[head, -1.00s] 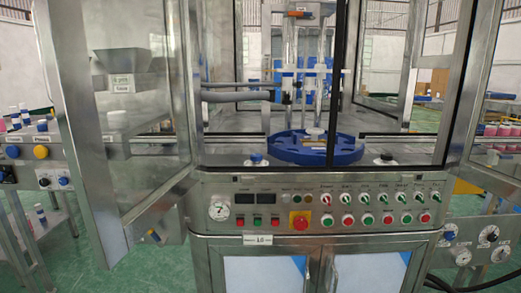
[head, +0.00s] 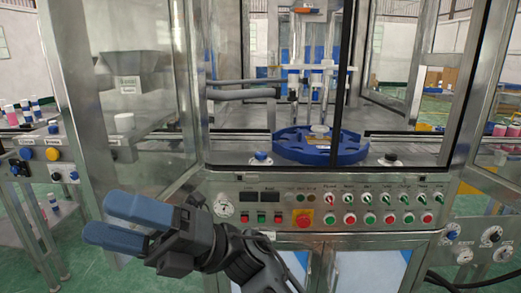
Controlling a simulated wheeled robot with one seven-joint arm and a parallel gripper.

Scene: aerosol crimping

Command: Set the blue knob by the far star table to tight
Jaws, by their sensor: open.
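A blue star table (head: 322,147) lies on the machine deck behind the glass front. A small blue-topped knob (head: 261,157) stands on the deck to the left of the star table's front edge. Its turn position is too small to read. My gripper (head: 98,219) is at the lower left with its two blue fingers apart and nothing between them. It is in front of the machine, well to the left of the knob and lower in the picture, and touches nothing that I can see.
A dark-topped knob (head: 390,160) stands right of the star table. Below is a control panel with a red emergency button (head: 303,219), a gauge and several switches. Another blue knob (head: 452,235) is on the right lower panel. Metal-framed glass doors stand open at both sides.

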